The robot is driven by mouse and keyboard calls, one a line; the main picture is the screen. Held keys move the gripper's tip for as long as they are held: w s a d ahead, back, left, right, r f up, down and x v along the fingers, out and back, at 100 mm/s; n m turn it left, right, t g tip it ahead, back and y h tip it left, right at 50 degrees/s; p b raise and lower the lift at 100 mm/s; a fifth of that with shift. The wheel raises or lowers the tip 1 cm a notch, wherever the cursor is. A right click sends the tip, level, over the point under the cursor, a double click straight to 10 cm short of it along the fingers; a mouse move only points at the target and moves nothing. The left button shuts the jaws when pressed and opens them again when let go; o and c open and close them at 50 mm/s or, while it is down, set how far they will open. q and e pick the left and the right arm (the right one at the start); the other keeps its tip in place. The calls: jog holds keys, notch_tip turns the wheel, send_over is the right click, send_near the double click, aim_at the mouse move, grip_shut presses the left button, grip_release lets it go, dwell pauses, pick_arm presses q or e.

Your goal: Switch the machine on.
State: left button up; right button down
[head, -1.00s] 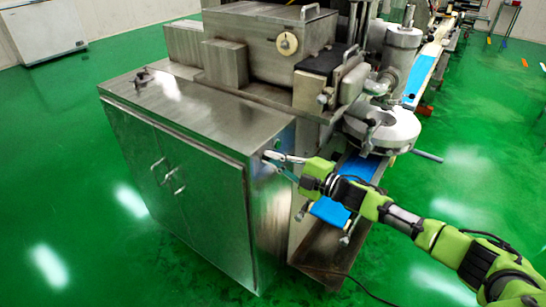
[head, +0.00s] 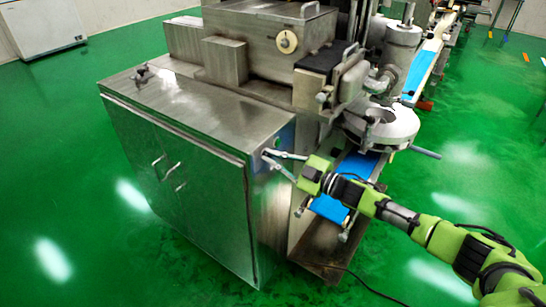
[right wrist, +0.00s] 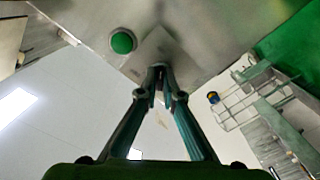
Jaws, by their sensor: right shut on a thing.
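The machine (head: 215,110) is a large steel unit with a cabinet at its front. My right gripper (head: 267,157) reaches in from the right to the cabinet's narrow right side, with its fingertips at a small panel near the top edge. In the right wrist view the fingers (right wrist: 160,72) come together in front of a pale plate. They are shut on a small part, likely a switch knob, which the fingertips mostly hide. A round green button (right wrist: 122,41) sits on the metal face beside the fingertips, apart from them. My left gripper is not in view.
A blue conveyor belt (head: 330,208) lies below and behind my right gripper. A round metal housing (head: 380,128) stands above it. A rod (head: 426,152) sticks out to the right. The green floor (head: 470,185) on the right is clear.

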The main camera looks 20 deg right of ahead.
jog(key=c, duration=2.2)
grip_release()
jog(key=shift+d, duration=0.1)
jog(key=v, duration=1.2)
jog(key=shift+f, duration=0.1)
